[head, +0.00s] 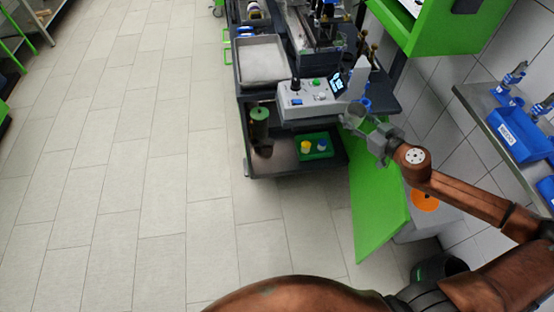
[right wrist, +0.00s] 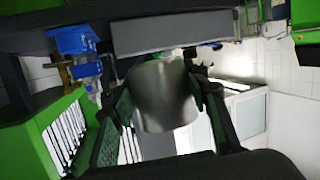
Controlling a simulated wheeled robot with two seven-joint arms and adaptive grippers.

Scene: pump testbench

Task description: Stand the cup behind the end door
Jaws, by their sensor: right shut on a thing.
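A grey metal cup (head: 354,113) is held in my right gripper (head: 368,134), at the right end of the pump testbench. In the right wrist view the cup (right wrist: 165,95) sits between the two fingers of my right gripper (right wrist: 163,112), and its surface is blurred. The end door (head: 377,205) is a green panel standing swung open at the bench's right end. My right gripper is near the top of this door, beside the control box. The bench's inside right behind the door is partly hidden. My left gripper is not in view.
A white control box (head: 308,101) is close left of the cup. A green tray (head: 314,156) with yellow and blue items and a green-topped cylinder (head: 259,128) stand on the lower shelf. An orange disc (head: 425,200) shows right of the door. The floor at left is clear.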

